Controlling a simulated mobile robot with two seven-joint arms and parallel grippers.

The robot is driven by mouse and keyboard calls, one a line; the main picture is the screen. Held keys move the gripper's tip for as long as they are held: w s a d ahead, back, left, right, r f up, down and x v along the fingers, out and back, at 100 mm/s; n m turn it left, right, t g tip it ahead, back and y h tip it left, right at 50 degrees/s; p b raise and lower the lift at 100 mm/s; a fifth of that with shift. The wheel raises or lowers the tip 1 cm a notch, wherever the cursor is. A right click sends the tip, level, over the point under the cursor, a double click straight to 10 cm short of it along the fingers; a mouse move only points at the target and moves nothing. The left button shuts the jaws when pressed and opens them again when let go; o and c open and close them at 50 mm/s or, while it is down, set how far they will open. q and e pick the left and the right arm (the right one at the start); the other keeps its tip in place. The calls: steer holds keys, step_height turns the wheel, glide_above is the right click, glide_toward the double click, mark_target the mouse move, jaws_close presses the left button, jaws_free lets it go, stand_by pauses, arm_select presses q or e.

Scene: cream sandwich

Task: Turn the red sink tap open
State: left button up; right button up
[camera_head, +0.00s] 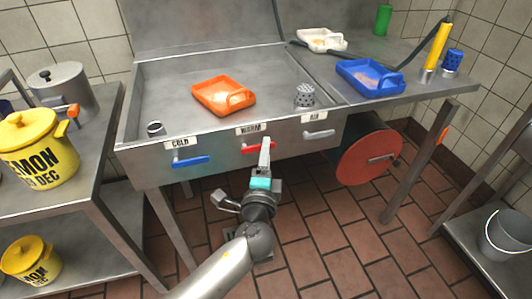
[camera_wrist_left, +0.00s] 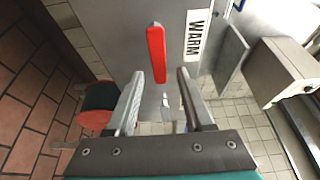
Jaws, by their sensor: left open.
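The red tap (camera_head: 258,148) is a lever on the sink's front panel under the label "WARM". It lies roughly level in the head view, with its middle partly hidden by my gripper. My left gripper (camera_head: 265,145) reaches up to it from below and in front. In the left wrist view the red lever (camera_wrist_left: 156,55) stands just ahead of my left gripper (camera_wrist_left: 159,73), in line with the gap between its fingers. The fingers are apart with nothing held. I cannot tell whether they touch the lever. My right gripper is not in view.
A blue lever (camera_head: 190,161) is left of the red tap and a grey lever (camera_head: 319,134) is right. The sink (camera_head: 180,90) holds an orange tray (camera_head: 224,95). A red-faced drum (camera_head: 368,157) is below right. Side tables flank the floor (camera_head: 310,225).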

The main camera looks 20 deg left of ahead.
arm_select(q)
steer(key=shift+w+a, duration=0.1)
steer(key=shift+w, duration=0.3)
jaws_close()
stand_by(1.3)
